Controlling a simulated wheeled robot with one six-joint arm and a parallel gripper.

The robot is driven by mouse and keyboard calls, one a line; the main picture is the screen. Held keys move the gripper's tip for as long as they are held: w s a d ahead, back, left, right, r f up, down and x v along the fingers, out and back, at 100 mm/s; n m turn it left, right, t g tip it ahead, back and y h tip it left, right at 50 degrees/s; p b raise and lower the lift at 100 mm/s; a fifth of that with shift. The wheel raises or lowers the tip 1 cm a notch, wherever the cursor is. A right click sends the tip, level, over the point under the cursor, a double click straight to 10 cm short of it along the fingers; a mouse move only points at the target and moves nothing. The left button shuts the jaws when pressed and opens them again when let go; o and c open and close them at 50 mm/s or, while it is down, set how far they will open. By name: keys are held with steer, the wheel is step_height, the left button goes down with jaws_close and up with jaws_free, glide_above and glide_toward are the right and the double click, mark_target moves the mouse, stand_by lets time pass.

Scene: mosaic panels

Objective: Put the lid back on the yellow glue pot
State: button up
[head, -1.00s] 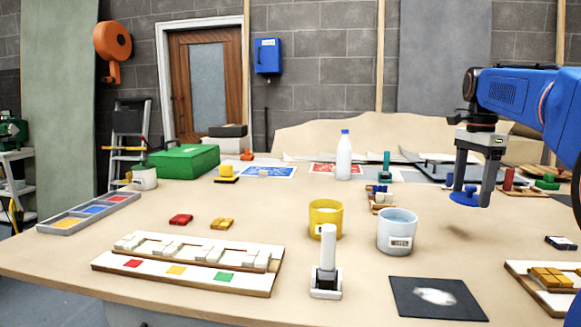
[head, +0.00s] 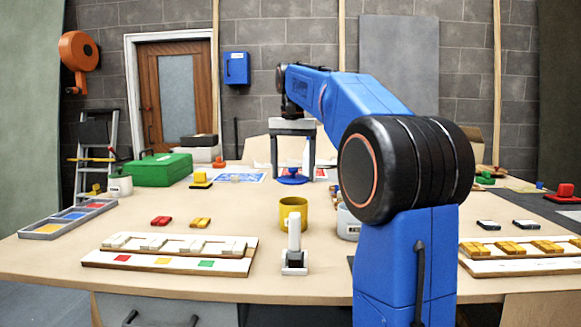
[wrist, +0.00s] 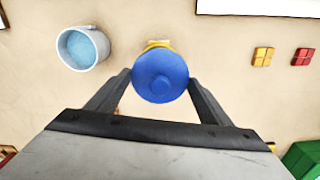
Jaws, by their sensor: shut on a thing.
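The blue lid (head: 292,177) is a round disc with a knob, held level between the fingers of my gripper (head: 293,168). In the wrist view my gripper (wrist: 161,82) is shut on the lid (wrist: 160,75). The yellow glue pot (head: 293,213) stands upright on the table, its top uncovered. In the head view the lid is above the pot's rim in the picture and apart from it. In the wrist view the lid hides most of the pot, and only a yellow edge (wrist: 157,44) shows.
A pale pot with blue contents (wrist: 83,48) stands beside the yellow pot, partly hidden by my arm in the head view. A white-handled tool (head: 294,245) stands in front of the yellow pot. Red (head: 161,221) and yellow (head: 200,222) tiles lie to the left.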

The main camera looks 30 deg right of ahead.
mark_target(293, 178)
steer(key=shift+r+n, duration=0.4)
steer(key=shift+n, duration=0.6)
steer(key=shift+d+f, duration=0.1)
steer(key=shift+f, duration=2.95)
steer(key=shift+f, duration=0.15)
steer(key=o, duration=1.1)
steer(key=shift+o, duration=0.6)
steer(key=shift+r, duration=3.5)
